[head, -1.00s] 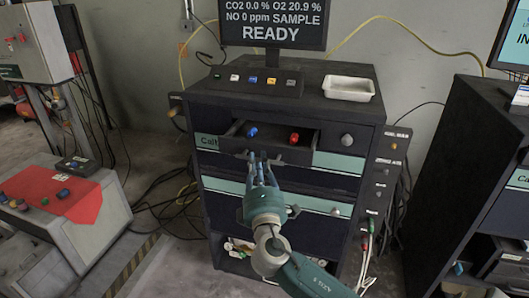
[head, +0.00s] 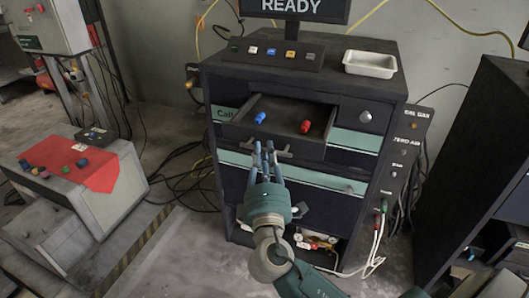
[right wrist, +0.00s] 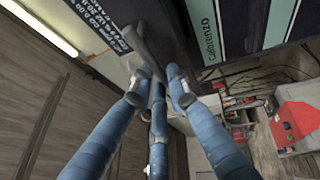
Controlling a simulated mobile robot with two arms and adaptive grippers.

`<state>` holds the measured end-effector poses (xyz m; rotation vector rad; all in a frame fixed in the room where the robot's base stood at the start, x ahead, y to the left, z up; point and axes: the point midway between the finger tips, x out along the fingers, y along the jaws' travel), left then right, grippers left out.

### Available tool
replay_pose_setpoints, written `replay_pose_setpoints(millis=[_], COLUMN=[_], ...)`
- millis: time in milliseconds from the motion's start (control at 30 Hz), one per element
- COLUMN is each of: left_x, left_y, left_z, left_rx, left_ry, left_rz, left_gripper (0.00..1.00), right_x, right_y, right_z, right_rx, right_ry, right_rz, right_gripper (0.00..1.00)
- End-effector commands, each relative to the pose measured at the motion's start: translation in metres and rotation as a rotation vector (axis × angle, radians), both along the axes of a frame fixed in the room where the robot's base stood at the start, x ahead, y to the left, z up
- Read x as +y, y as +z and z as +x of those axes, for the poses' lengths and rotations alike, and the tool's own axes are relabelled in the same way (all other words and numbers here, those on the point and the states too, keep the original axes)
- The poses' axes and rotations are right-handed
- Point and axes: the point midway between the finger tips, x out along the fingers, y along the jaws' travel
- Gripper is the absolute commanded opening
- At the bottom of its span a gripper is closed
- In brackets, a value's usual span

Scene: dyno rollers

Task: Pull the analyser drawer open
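The analyser drawer (head: 284,116) stands partly pulled out of the dark cabinet (head: 345,226) in the head view. A blue cylinder (head: 260,118) and a red cylinder (head: 305,126) lie inside it. The drawer's bar handle (head: 284,153) is at its front. My right gripper (head: 265,148) reaches up from below with its blue fingers closed about the handle. In the right wrist view the fingers (right wrist: 157,78) meet around the dark handle bar (right wrist: 136,42); the exact contact is partly hidden. My left gripper is not in view.
A white tray (head: 369,64) and a button panel (head: 273,52) sit on the cabinet top. A bench with a red cloth (head: 98,168) stands to the left. Cables (head: 188,170) lie on the floor between. Another dark cabinet (head: 468,175) stands to the right.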

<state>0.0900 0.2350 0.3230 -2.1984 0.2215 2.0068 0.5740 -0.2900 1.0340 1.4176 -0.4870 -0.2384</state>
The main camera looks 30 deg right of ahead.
Motion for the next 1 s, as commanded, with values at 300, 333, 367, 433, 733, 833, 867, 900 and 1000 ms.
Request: replay_pose_setpoints(millis=[300,333,367,433,733,833,867,900,1000], left_x=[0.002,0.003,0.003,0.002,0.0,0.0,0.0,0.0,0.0], left_y=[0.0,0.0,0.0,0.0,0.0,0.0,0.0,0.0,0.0], left_z=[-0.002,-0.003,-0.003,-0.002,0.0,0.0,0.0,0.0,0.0], left_rx=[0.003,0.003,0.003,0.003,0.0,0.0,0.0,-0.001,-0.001], left_ry=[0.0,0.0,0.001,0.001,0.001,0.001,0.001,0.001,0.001], left_rz=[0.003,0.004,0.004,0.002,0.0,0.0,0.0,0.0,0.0], left_gripper=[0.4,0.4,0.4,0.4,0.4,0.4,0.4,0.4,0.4], right_x=[0.0,0.0,0.001,0.004,0.029,0.038,0.04,0.043,0.048], right_y=[-0.001,-0.001,-0.001,-0.003,-0.015,-0.018,-0.019,-0.02,-0.022], right_z=[0.0,-0.001,-0.002,-0.007,-0.059,-0.076,-0.081,-0.087,-0.097], right_rx=[0.001,0.001,0.002,0.002,0.007,0.007,0.005,0.005,0.005], right_ry=[0.0,0.0,0.0,0.001,0.001,0.0,0.0,0.0,-0.002], right_rz=[0.0,0.0,0.001,0.002,0.004,0.002,0.003,0.003,0.002], right_gripper=[0.24,0.24,0.24,0.24,0.24,0.24,0.24,0.24,0.24])
